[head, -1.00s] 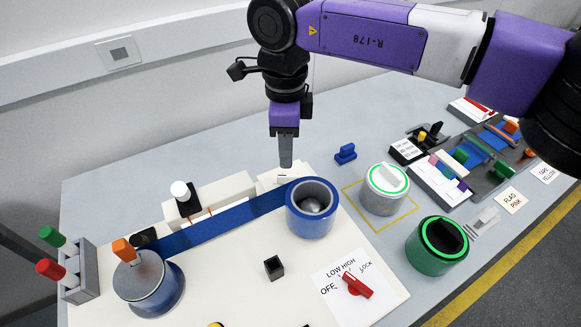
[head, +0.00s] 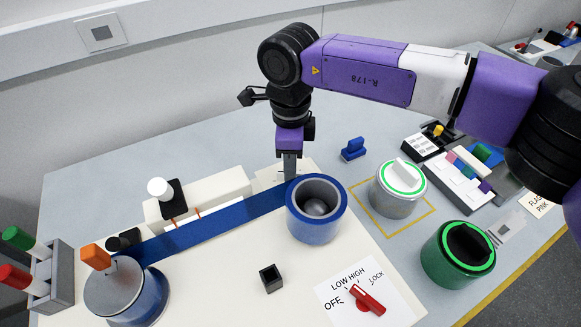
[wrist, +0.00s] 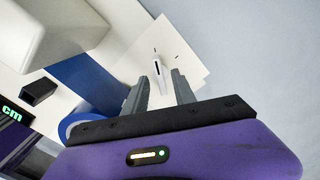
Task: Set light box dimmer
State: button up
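My gripper (head: 289,178) points down at the back of the cream board, just behind the blue-rimmed reel. It also shows in the wrist view (wrist: 160,77), with its two grey fingers apart. A small white slider-like piece with a dark slot (wrist: 158,60) lies on a white card (wrist: 185,62) beyond and between the fingertips; I see no contact. In the head view the fingers partly hide this card (head: 268,174). A red pointer knob (head: 368,299) sits on a white label (head: 340,290) reading OFF, LOW, HIGH, LOCK at the front right of the board.
A blue strip (head: 215,222) runs from the left reel (head: 113,290) to the blue reel (head: 317,222), close beside my gripper. A small black square holder (head: 271,278) stands in front. Grey-white (head: 397,188) and green (head: 458,253) canisters stand to the right.

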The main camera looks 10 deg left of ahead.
jog(key=shift+f, duration=1.1)
grip_shut()
